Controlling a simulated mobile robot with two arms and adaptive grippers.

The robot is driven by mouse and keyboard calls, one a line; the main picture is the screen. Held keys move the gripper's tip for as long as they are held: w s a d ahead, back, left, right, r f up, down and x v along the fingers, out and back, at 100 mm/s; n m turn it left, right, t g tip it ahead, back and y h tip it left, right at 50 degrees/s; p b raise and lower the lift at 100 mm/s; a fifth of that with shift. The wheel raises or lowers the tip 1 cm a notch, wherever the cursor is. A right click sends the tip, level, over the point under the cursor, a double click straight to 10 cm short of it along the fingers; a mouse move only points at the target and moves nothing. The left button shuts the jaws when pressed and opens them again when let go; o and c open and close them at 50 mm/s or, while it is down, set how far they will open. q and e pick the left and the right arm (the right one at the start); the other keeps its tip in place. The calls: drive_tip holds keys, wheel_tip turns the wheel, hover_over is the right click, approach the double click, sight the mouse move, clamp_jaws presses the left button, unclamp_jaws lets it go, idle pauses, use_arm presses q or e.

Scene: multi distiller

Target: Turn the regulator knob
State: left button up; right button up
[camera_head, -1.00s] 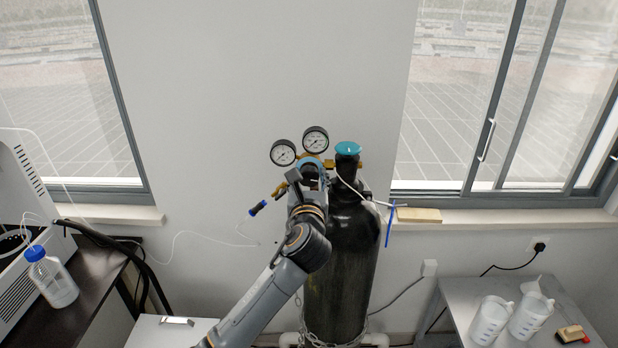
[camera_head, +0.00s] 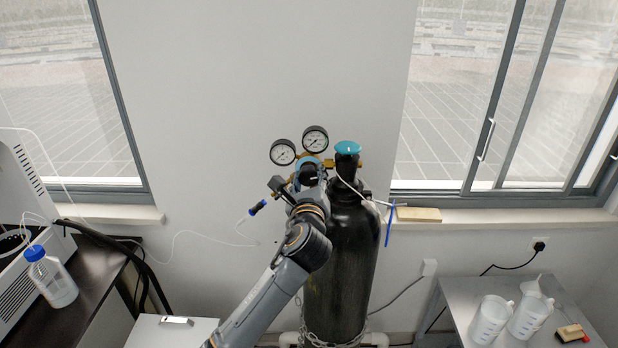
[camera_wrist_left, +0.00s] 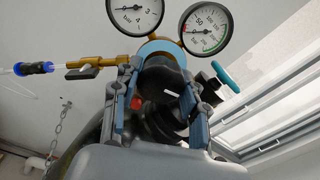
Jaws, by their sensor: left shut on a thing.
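The black regulator knob (camera_wrist_left: 160,82), with a white mark on its face, sits in front of a blue ring on the brass regulator in the left wrist view. Two round gauges, the left one (camera_head: 283,152) and the right one (camera_head: 315,139), stand above it. My left gripper (camera_wrist_left: 158,106) is shut on the knob, with one finger on each side. In the head view the left gripper (camera_head: 306,180) covers most of the knob. The black gas cylinder (camera_head: 345,262) stands upright at the right of the gripper. My right gripper is in neither view.
The teal cylinder valve handwheel (camera_head: 347,148) is close on the right. A blue-and-black hose fitting (camera_head: 257,208) sticks out on the left. A chain (camera_head: 320,338) crosses the cylinder low down. Plastic beakers (camera_head: 490,320) stand on the right table. The wall above the gauges is clear.

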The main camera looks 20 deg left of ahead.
use_arm(q)
drive_tip(key=n, duration=0.3)
drive_tip(key=n+b, duration=0.1)
drive_tip(key=n, duration=0.2)
drive_tip(key=shift+n, duration=0.3)
drive_tip(key=n+b, duration=0.1)
drive_tip(key=n, duration=0.3)
drive_tip(key=shift+d, duration=0.1)
drive_tip(key=shift+n+b, duration=0.55)
drive_tip(key=shift+n, duration=1.25)
drive_tip(key=o, duration=1.2)
drive_tip(key=shift+c, duration=0.2)
drive_tip(key=shift+r, duration=0.1)
